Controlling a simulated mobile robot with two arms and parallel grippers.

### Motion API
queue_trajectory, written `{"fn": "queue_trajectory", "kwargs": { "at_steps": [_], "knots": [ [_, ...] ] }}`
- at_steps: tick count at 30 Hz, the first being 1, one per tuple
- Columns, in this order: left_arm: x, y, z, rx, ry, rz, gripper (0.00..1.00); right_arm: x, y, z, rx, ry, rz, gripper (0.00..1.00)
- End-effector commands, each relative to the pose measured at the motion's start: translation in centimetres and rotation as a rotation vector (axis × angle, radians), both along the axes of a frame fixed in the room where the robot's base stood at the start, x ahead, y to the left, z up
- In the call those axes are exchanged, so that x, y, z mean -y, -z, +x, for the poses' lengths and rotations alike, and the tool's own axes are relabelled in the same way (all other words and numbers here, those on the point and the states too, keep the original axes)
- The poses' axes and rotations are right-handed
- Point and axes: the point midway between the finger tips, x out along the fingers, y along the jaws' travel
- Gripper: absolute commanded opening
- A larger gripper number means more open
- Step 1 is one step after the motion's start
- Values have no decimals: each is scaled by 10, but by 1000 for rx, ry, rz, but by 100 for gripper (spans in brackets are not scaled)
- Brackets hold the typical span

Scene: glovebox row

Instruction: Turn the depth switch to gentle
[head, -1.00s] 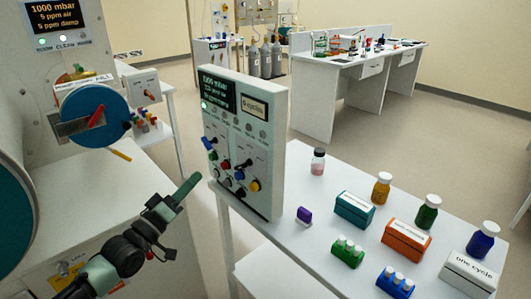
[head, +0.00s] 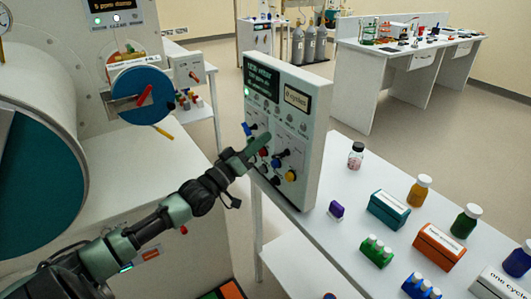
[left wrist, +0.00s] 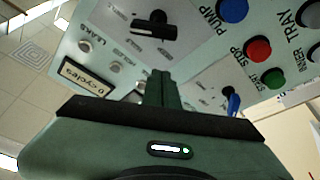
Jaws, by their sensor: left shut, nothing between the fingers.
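The upright control panel (head: 305,130) stands on the near edge of the white table. It carries a blue-handled switch (head: 247,128) and a black-handled switch (head: 284,153); their labels are too small to read, so I cannot tell which is the depth switch. In the left wrist view the black switch (left wrist: 153,25) is beyond my fingertips and the blue one (left wrist: 232,102) is to their right. My left gripper (head: 258,147) is shut and empty, its tips at the panel's face between these switches. I cannot tell whether they touch the panel. My right gripper is not in view.
Blue, red and green push buttons (left wrist: 257,49) sit close to the switches. A glovebox with a blue round door (head: 142,95) is at the left.

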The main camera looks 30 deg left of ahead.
Motion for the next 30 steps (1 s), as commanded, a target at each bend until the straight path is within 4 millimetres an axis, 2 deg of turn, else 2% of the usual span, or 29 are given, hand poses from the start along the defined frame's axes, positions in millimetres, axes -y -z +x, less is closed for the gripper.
{"fn": "queue_trajectory", "kwargs": {
  "at_steps": [1,3,9,23,30],
  "knots": [
    [6,10,-4,-8,1,-7,0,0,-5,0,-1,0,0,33],
    [11,19,-6,-7,0,-5,0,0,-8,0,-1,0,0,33],
    [19,32,-10,-4,1,-2,0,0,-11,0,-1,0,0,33],
    [21,34,-11,-6,0,-7,0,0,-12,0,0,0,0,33],
    [24,38,-12,-38,0,-82,0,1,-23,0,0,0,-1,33]
  ]
}}
